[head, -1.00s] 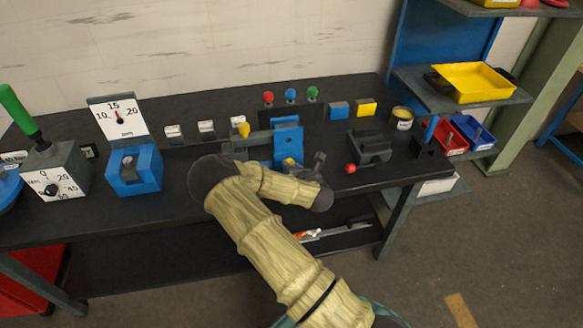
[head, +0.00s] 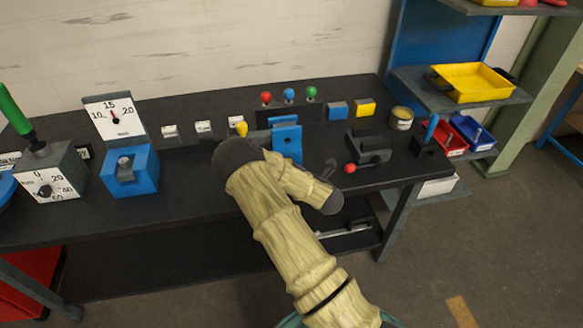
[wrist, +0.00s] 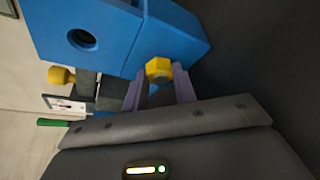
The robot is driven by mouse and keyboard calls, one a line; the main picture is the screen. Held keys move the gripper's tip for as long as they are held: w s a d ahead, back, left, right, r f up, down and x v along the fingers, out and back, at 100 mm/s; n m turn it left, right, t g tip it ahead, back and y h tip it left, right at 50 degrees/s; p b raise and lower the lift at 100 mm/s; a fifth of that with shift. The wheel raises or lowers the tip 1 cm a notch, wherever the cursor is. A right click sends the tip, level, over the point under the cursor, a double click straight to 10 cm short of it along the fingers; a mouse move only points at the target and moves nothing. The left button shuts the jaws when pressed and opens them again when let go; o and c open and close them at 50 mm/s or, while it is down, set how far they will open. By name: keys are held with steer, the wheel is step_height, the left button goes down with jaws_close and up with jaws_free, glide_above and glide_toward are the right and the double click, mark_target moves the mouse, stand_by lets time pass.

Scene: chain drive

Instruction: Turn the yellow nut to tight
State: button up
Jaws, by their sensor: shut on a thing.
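The yellow nut (wrist: 159,70) shows in the wrist view, on the side of a blue block (wrist: 120,45) with a round hole. My gripper (wrist: 160,84) has one finger on each side of the nut and is shut on it. In the head view the blue block (head: 287,140) stands on the bench, and my arm hides the nut and my fingers. A second yellow part, a rounded knob (wrist: 61,76), sits to the left of the block in the wrist view; it also shows in the head view (head: 241,128).
The dark bench (head: 190,215) carries a dial gauge on a blue base (head: 130,172), a grey box with a green lever (head: 52,170), and a dark fixture with a red knob (head: 370,148). Red, blue and green knobs (head: 289,95) stand behind the block.

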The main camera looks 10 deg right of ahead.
steer(key=shift+d, duration=0.1)
steer(key=o, duration=1)
steer(key=shift+s, duration=0.1)
steer(key=p+v, duration=0.3)
steer(key=v, duration=1.4)
steer(key=shift+s+d, duration=0.1)
steer(key=shift+s, duration=0.05)
